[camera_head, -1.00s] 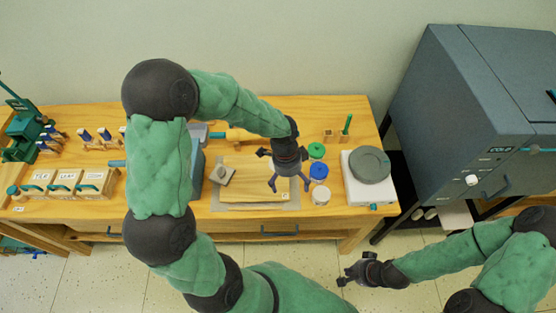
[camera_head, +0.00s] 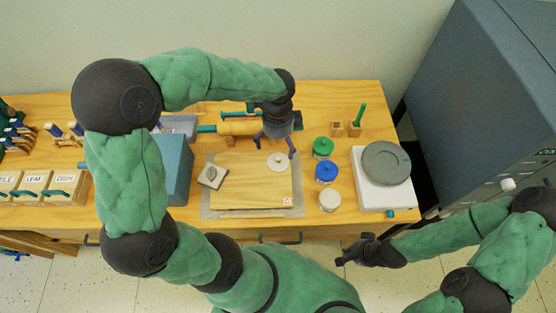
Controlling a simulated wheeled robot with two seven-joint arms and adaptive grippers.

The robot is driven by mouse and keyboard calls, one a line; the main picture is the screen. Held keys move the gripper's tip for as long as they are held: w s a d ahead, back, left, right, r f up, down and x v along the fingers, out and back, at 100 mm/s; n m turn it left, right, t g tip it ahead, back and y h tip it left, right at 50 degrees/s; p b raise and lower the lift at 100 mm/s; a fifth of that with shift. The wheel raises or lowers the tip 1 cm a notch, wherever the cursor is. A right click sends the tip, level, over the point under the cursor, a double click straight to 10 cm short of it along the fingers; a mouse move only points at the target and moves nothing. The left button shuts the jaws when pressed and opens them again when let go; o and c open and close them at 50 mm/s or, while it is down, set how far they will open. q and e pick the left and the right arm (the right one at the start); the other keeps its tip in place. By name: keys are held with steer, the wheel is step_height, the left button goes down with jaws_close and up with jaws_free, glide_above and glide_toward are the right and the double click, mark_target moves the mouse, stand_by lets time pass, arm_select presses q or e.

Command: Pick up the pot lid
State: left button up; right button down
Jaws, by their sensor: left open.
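A small pale round lid (camera_head: 278,162) with a knob lies on the wooden board (camera_head: 240,192) near its back right. It looks like the pot lid. My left gripper (camera_head: 276,147) is open and empty, its fingers pointing down just behind the lid in the picture; I cannot tell its exact height. A green-topped pot (camera_head: 323,146), a blue-topped pot (camera_head: 326,170) and a white pot (camera_head: 329,199) stand in a column right of the board. My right gripper (camera_head: 343,256) hangs in front of the table, away from the lid; its jaws are too small to read.
A grey tile (camera_head: 212,174) lies on the board's left. A blue box (camera_head: 176,168) stands left of it, and a rolling pin (camera_head: 238,128) lies behind. A white device with a grey disc (camera_head: 386,163) is at the right. A large grey kiln (camera_head: 485,95) stands beyond the table.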

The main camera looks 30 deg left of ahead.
mark_target(278, 158)
arm_select(q)
step_height(278, 158, down, 5)
steer(key=shift+f+b, duration=0.1)
steer(key=shift+b, duration=0.7)
step_height(278, 158, down, 5)
steer(key=shift+w+r+b, duration=0.1)
steer(key=shift+w+b, duration=0.05)
steer(key=shift+b, duration=1.1)
steer(key=shift+c, duration=0.3)
steer(key=c, duration=0.9)
